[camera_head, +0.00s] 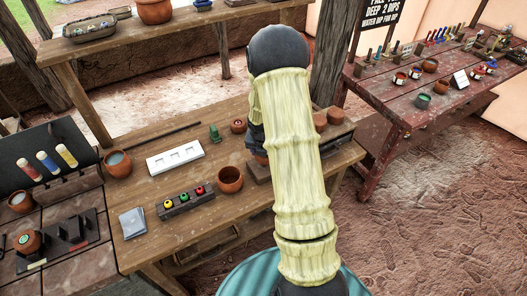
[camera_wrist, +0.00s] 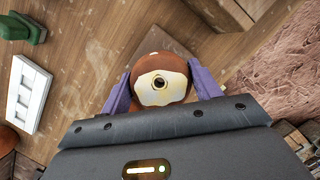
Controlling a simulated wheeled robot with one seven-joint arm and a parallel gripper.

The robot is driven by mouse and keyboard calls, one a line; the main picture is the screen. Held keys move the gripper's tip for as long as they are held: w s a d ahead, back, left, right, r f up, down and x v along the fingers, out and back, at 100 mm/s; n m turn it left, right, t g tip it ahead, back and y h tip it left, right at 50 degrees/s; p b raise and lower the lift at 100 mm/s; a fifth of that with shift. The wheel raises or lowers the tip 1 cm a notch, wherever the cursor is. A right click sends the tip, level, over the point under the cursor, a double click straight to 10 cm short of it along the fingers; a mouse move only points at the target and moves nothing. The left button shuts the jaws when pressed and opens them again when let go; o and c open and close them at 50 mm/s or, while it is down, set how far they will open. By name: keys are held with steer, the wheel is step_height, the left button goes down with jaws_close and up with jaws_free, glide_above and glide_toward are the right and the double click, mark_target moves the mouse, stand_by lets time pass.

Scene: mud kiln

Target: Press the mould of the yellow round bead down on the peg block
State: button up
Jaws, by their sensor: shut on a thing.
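In the wrist view, my gripper (camera_wrist: 160,84) is shut on a round brown clay piece, which I take as the mould (camera_wrist: 150,65). Its purple fingers press on both sides. A cream face with a dark central hole points toward the camera. A brown block (camera_head: 258,172) shows beside my arm on the wooden table. I cannot tell whether it is the peg block, or whether the mould touches anything below. A yellow round bead (camera_head: 168,204) sits in a dark rack (camera_head: 174,212) with green and red ones.
On the wooden table (camera_head: 140,190) are a clay pot (camera_head: 230,179), a white slotted board (camera_head: 175,157) and a small green figure (camera_head: 214,133). It also shows in the wrist view (camera_wrist: 25,27). Round brown pieces (camera_head: 334,115) lie right of my arm. A red table (camera_head: 400,110) stands right.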

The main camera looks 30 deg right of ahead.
steer(key=shift+w+a+p, duration=0.15)
steer(key=shift+w+p, duration=0.1)
steer(key=shift+p, duration=0.05)
stand_by(0.5)
steer(key=shift+s, duration=0.1)
stand_by(0.7)
steer(key=shift+f+b, duration=0.6)
steer(key=shift+f, duration=0.6)
stand_by(1.2)
steer(key=shift+s+f, duration=0.15)
steer(key=shift+f, duration=0.1)
stand_by(0.4)
steer(key=shift+f, duration=0.1)
steer(key=shift+f+b, duration=0.4)
steer(key=shift+b, duration=0.1)
stand_by(0.7)
steer(key=o, duration=1.4)
steer(key=shift+c, duration=0.2)
steer(key=shift+r, duration=0.1)
